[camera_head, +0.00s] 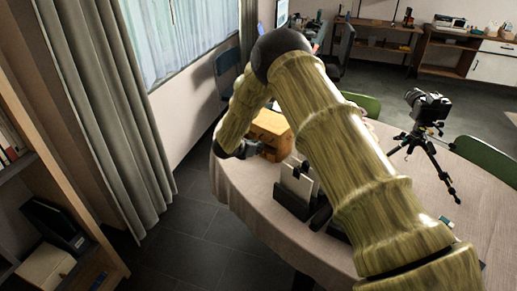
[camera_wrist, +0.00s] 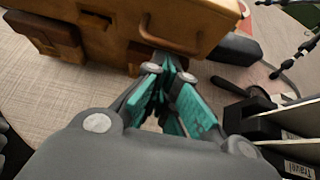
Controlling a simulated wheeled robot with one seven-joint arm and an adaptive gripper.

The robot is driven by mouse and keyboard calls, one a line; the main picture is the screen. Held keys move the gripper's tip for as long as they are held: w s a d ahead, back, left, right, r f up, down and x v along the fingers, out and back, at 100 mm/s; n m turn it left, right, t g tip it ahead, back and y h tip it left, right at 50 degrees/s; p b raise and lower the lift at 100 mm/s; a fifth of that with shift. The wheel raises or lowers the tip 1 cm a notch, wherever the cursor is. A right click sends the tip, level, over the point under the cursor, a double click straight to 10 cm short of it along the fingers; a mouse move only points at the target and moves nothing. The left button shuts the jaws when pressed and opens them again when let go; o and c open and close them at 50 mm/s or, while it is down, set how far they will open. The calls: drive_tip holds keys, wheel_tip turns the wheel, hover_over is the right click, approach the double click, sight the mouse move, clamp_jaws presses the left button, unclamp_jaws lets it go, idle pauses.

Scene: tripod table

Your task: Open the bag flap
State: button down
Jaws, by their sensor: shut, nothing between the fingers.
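The tan-brown bag (camera_head: 270,127) stands on the round table near its left edge, partly behind my arm in the head view. In the wrist view the bag (camera_wrist: 100,35) fills the top, with a curved handle-like strip (camera_wrist: 185,42) and darker tabs or pockets on its near side. I cannot tell how far its flap is lifted. My gripper (camera_wrist: 167,70) has teal finger pads, is shut and empty, and its tips are close to the bag's lower side below the strip. Whether they touch it is unclear. In the head view my gripper (camera_head: 244,150) is beside the bag.
A dark holder with white cards or books (camera_head: 297,185) stands right of the bag, close to my gripper in the wrist view (camera_wrist: 285,130). A camera on a tripod (camera_head: 428,105) stands further right on the tablecloth (camera_head: 250,195). A curtain (camera_head: 110,100) hangs at left.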

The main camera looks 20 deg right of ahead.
drive_tip(key=shift+r, duration=0.15)
drive_tip(key=shift+r+y, duration=0.3)
drive_tip(key=shift+r, duration=0.25)
drive_tip(key=shift+a, duration=0.1)
